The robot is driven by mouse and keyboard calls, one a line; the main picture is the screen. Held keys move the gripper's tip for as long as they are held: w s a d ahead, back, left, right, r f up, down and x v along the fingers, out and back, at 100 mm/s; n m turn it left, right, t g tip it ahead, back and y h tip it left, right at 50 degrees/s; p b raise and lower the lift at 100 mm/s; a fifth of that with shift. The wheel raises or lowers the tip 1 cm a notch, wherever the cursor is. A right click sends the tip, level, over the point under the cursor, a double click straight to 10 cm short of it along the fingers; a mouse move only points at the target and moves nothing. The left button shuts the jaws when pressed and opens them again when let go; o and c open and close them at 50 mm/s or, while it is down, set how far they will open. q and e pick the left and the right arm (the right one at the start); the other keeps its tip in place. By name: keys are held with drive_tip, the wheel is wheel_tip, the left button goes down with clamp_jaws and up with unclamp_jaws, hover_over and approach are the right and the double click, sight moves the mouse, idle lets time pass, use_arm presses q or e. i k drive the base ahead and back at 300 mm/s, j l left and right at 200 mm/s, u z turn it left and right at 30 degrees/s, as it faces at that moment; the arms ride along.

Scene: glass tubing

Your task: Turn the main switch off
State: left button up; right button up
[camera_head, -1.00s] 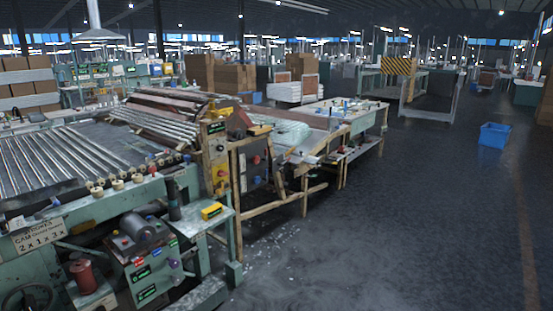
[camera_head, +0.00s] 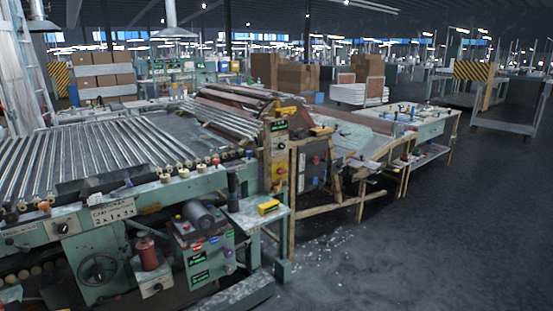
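No part is clearly readable as the main switch. A yellow control panel (camera_head: 278,160) stands upright at the right end of the roller machine, with knobs and a small dark label with green text at its top. Beside it, a dark grey box (camera_head: 313,165) carries a red knob and other small controls. Lower down, a green control box (camera_head: 203,250) has coloured buttons and green-lit labels. A round knob (camera_head: 63,228) sits on the machine's left front panel. The lettering is mostly too small to read. Neither of my grippers is in view.
The roller machine (camera_head: 100,155) fills the left side. A small green side table (camera_head: 262,219) with a yellow box (camera_head: 268,207) juts out in front of the yellow panel. A wooden-framed bench (camera_head: 370,190) extends behind. The dark floor (camera_head: 430,255) at right is clear.

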sight(280, 171)
drive_tip(key=i+l+u, duration=0.1)
drive_tip(key=u, duration=0.35)
drive_tip(key=i+l+u, duration=0.1)
drive_tip(key=u, duration=0.4)
drive_tip(key=i+l+u, duration=0.15)
drive_tip(key=l, duration=0.2)
drive_tip(key=i+l+u, duration=0.1)
drive_tip(key=i+l, duration=0.15)
drive_tip(key=l, duration=0.15)
drive_tip(key=i+l+u, duration=0.15)
drive_tip(key=l, duration=0.25)
drive_tip(key=i+l+u, duration=0.1)
drive_tip(key=l, duration=0.3)
drive_tip(key=i+l+u, duration=0.15)
drive_tip(key=l, duration=0.3)
drive_tip(key=i+l+u, duration=0.1)
drive_tip(key=l, duration=0.3)
